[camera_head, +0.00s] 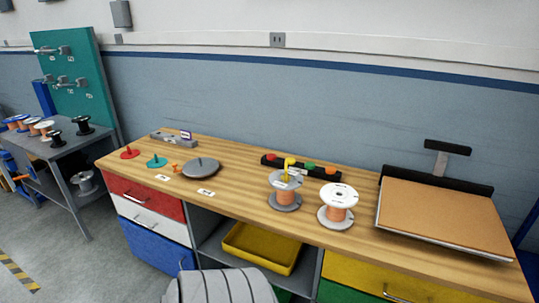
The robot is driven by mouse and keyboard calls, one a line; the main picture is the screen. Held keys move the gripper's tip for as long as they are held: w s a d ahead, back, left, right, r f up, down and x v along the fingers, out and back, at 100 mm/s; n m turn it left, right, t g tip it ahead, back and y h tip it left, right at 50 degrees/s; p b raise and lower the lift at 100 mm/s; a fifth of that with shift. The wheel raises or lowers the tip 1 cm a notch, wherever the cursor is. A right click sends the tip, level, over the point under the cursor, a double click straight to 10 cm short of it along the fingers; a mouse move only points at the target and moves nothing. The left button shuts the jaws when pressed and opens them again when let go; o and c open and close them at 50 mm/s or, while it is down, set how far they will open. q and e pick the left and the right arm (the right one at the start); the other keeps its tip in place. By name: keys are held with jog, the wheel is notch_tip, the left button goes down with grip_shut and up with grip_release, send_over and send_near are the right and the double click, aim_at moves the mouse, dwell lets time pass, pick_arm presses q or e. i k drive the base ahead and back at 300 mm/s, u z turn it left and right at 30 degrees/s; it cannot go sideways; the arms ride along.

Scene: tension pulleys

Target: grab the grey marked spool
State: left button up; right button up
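A grey spool (285,199) wound with copper-coloured wire stands upright on the wooden workbench (240,206), right of its middle. A yellow upright piece (289,168) shows at its top; I cannot tell whether it sits in the spool or stands behind it. Any marking on the grey spool is too small to read. A white spool (338,193) with similar wire stands just to its right, apart from it, with small dark marks on its top flange. Neither gripper is in view.
A black strip (273,161) with coloured knobs lies behind the spools. A grey round plate (200,169) with a peg, and red (130,153) and green (157,162) bases, lie left. A brown board (440,213) fills the right. A side table (66,150) holds several spools.

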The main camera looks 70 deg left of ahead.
aim_at(285, 200)
jog(key=u, duration=0.8)
jog(key=i, duration=0.95)
jog(key=u, duration=0.75)
